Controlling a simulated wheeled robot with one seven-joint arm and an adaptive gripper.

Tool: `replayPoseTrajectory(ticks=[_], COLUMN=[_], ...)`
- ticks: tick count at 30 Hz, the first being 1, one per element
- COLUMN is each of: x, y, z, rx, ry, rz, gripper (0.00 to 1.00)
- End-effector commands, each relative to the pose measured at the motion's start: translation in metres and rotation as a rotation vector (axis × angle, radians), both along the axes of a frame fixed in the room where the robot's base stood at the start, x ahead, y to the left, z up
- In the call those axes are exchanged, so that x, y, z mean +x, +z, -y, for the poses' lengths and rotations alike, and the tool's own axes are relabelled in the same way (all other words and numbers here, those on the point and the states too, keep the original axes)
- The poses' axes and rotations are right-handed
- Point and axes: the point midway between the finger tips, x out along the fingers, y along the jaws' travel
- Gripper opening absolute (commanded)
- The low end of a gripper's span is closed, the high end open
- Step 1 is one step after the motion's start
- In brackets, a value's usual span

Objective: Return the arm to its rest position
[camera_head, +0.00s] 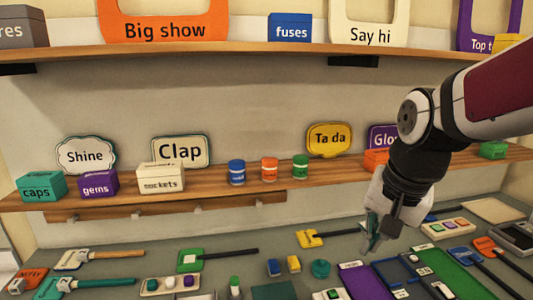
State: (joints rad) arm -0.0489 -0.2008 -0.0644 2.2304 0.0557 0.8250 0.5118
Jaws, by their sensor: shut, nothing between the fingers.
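My arm comes in from the right edge of the head view and bends down toward the workbench. My gripper (371,244) hangs at the end of it, pointing down over the bench, right of centre. Its fingers are together, and nothing shows between them. It is in front of the lower shelf's right part and above the dark and purple mats. Whether the fingertips touch the bench is hard to tell from this view.
Several tools with handles lie on the bench, including a green one (190,261) and a yellow one (310,238). A purple mat (362,283) lies below my gripper. The lower shelf (335,178) holds blue (236,172), orange (270,169) and green (300,167) cans, boxes and signs.

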Motion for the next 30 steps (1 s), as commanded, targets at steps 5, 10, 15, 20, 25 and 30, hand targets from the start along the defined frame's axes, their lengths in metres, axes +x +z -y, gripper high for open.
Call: replayPoseTrajectory(ticks=[5, 10, 15, 20, 25, 30], x=[-0.052, -0.096, -0.124, -0.134, -0.135, -0.134], y=[0.025, 0.035, 0.035, 0.034, 0.034, 0.034], z=[0.001, 0.002, 0.003, 0.004, 0.004, 0.004], rx=[-0.075, -0.162, -0.232, -0.259, -0.262, -0.261], ry=[0.188, 0.353, 0.464, 0.504, 0.510, 0.508], rz=[0.089, 0.159, 0.198, 0.212, 0.212, 0.211], gripper=[0.00, 0.00, 0.00, 0.00, 0.00, 0.00])
